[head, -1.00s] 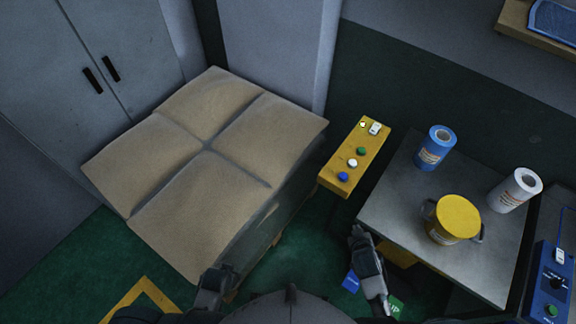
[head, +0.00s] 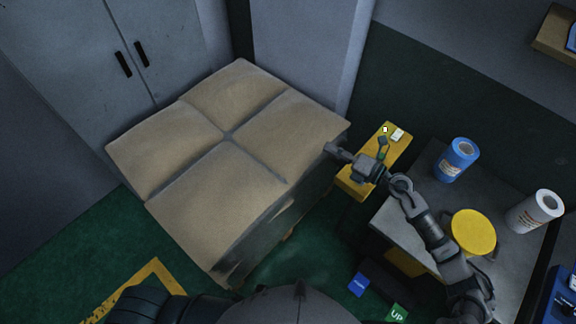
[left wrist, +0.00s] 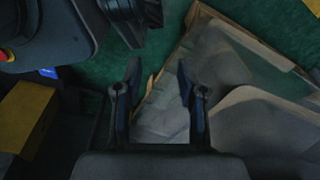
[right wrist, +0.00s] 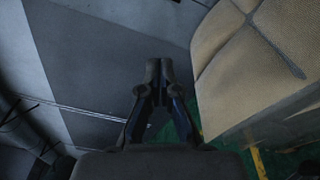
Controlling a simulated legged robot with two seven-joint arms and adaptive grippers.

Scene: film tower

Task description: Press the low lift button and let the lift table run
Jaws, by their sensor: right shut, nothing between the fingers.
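The yellow button box (head: 356,189) stands right of the sack stack in the head view. My right arm crosses over it and hides most of its coloured buttons; its far end, with a lit indicator (head: 385,129) and a white switch (head: 398,134), shows. My right gripper (head: 332,149) is shut and empty, its tips near the sacks' right edge; it also shows in the right wrist view (right wrist: 159,66). Contact with a button cannot be told. Tan sacks (head: 190,150) cover the lift table. My left gripper (left wrist: 158,72) is open and empty in the left wrist view.
A grey table (head: 400,225) at right holds a blue roll (head: 457,159), a white roll (head: 535,211) and a yellow-lidded tub (head: 473,232). Blue (head: 359,284) and green "UP" (head: 396,313) labelled parts lie low near my base. Grey cabinets (head: 70,50) stand behind the sacks.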

